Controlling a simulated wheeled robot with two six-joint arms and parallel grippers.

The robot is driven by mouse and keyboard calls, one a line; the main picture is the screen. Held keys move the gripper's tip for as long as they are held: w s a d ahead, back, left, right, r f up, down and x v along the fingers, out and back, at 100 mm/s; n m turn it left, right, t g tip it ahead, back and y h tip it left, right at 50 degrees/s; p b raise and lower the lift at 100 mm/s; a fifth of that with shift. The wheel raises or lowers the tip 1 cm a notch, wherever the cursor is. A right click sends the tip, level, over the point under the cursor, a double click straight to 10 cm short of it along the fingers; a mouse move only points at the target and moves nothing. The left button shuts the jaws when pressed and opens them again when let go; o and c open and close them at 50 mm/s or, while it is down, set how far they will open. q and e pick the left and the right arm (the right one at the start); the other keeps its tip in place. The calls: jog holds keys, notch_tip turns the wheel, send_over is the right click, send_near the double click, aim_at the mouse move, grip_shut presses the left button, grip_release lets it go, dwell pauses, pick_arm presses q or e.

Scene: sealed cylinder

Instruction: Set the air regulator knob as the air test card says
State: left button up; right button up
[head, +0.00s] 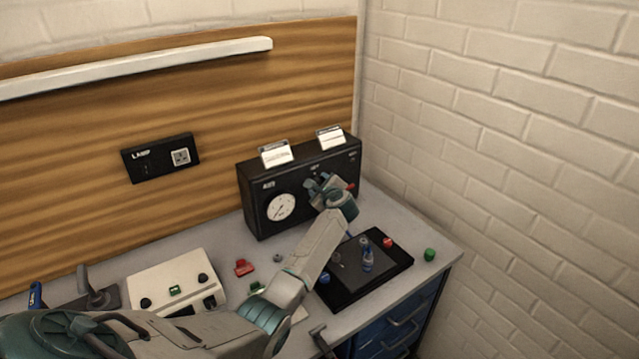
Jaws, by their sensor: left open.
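A black air panel (262,217) stands at the back of the bench, with a round white gauge (281,207) on its front. Two white cards stand on its top, a left card (276,154) and a right card (331,139). Their print is too small to read, so I cannot tell which is the air test card. My left gripper (322,184) is open in front of the panel, right of the gauge. It covers that part of the panel front, and I cannot make out the regulator knob. A small red part (351,186) shows just right of the gripper.
A black tray (399,266) with a small blue-grey cylinder (367,259) lies right of my arm. A red piece (243,267) and a white control box (150,270) are to the left. A green cap (430,254) sits near the right edge. A lamp panel (160,158) is on the wall.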

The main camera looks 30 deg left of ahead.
pick_arm(q)
jog(key=shift+w+a, duration=0.1)
jog(key=shift+a, duration=0.05)
jog(key=shift+f, duration=0.1)
jog(key=c, duration=1)
jog(key=shift+o, duration=0.2)
pick_arm(e)
jog(key=shift+s+d+r, duration=0.1)
jog(key=shift+s+d, duration=0.1)
jog(key=shift+d, duration=0.4)
